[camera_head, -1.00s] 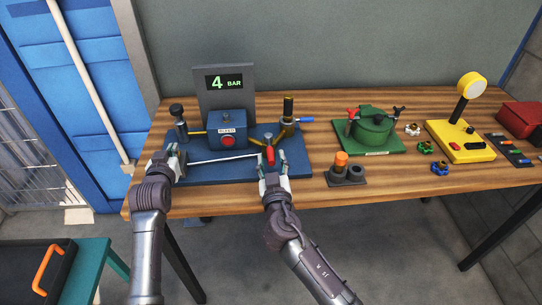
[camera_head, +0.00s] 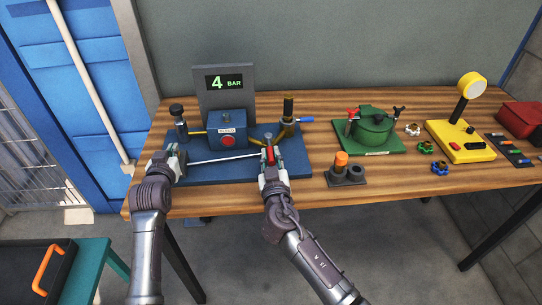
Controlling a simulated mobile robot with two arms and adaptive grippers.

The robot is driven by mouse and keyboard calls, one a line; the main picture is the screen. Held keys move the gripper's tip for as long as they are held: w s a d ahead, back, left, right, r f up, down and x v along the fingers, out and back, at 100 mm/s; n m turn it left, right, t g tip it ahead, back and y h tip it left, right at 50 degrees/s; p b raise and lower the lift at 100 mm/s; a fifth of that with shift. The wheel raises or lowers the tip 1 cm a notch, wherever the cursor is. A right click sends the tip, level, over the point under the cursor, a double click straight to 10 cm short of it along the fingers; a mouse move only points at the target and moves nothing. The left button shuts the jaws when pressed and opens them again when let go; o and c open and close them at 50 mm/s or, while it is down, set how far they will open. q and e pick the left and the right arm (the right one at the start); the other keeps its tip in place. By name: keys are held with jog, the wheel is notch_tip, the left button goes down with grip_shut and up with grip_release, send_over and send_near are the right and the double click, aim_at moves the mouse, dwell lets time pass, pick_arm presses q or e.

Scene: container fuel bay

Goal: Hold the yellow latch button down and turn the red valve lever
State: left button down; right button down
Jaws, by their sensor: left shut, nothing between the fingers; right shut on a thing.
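A blue board (camera_head: 215,176) on the wooden table carries a valve assembly, with a dark blue box with a red button (camera_head: 228,140) and a panel (camera_head: 224,83) reading "4 BAR" behind it. My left gripper (camera_head: 175,158) is shut and empty at the board's left end, pointing down. The yellow latch button is not visible; I cannot tell whether the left gripper hides and presses it. My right gripper (camera_head: 270,160) is shut on the red valve lever (camera_head: 270,154) near the board's front right. A pale rod (camera_head: 223,159) runs between the two grippers.
To the right are a green pot-like unit (camera_head: 372,128), a block with an orange-capped post (camera_head: 341,160), a yellow gauge stand (camera_head: 460,145), small fittings (camera_head: 426,147) and a red box (camera_head: 521,120). A teal table (camera_head: 93,262) stands at lower left.

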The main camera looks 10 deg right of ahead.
jog(key=shift+d+f, duration=0.1)
jog(key=shift+d, duration=0.05)
jog(key=shift+w+d+n+y, duration=0.1)
jog(key=shift+d+n+y, duration=0.35)
jog(key=shift+y, duration=0.3)
jog(key=shift+d+n+y, duration=0.2)
jog(key=shift+n+y, duration=0.35)
jog(key=shift+y, duration=0.25)
jog(key=shift+w+d+n+y, duration=0.1)
jog(key=shift+d+n+y, duration=0.35)
jog(key=shift+y, duration=0.3)
jog(key=shift+w+d+n+g+y, duration=0.15)
jog(key=shift+d+n+g+y, duration=0.35)
jog(key=shift+n+y, duration=0.45)
jog(key=shift+w+d+n+g+y, duration=0.25)
jog(key=shift+n+g+y, duration=0.35)
jog(key=shift+y, duration=0.6)
jog(key=shift+w+d+n+g+y, duration=0.1)
jog(key=shift+d+n+g+y, duration=0.35)
jog(key=shift+n+y, duration=0.5)
jog(key=c, duration=1)
grip_release()
jog(key=shift+c, duration=0.2)
jog(key=v, duration=1.2)
jog(key=shift+d, duration=0.2)
